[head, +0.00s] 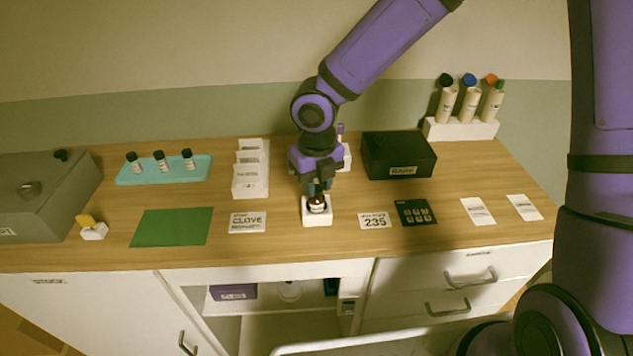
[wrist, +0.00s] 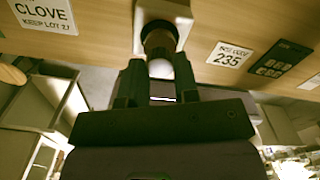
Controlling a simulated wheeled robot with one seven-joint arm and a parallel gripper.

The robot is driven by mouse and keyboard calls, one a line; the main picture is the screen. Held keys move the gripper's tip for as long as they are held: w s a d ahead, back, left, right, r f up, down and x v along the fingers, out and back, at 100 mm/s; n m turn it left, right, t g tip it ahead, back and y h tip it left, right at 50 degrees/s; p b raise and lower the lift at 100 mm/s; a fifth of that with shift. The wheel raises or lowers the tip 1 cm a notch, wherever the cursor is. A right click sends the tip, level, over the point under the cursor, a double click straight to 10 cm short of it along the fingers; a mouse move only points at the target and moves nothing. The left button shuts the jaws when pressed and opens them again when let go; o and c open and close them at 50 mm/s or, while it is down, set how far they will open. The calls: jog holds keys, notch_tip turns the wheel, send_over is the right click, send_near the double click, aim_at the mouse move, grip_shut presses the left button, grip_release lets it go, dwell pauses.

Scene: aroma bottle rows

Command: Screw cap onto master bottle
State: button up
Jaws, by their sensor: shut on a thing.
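The master bottle (head: 317,208) is a small dark brown bottle with a pale label. It stands upright in a white holder block (head: 317,219) at the middle of the counter. My gripper (head: 318,188) points down from above and is right over the bottle's top. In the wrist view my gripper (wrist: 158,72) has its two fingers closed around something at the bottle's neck. A pale round cap-like top (wrist: 160,68) shows between the fingertips. The bottle's dark body (wrist: 158,42) shows beyond it, in the white holder. Whether the cap is seated on the thread cannot be seen.
A CLOVE card (head: 248,222) lies left of the holder and a 235 card (head: 375,221) right of it.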

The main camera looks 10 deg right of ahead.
jog(key=m, duration=1.2)
jog(key=o, duration=0.9)
jog(key=shift+m, duration=0.4)
jog(key=shift+r, duration=3.5)
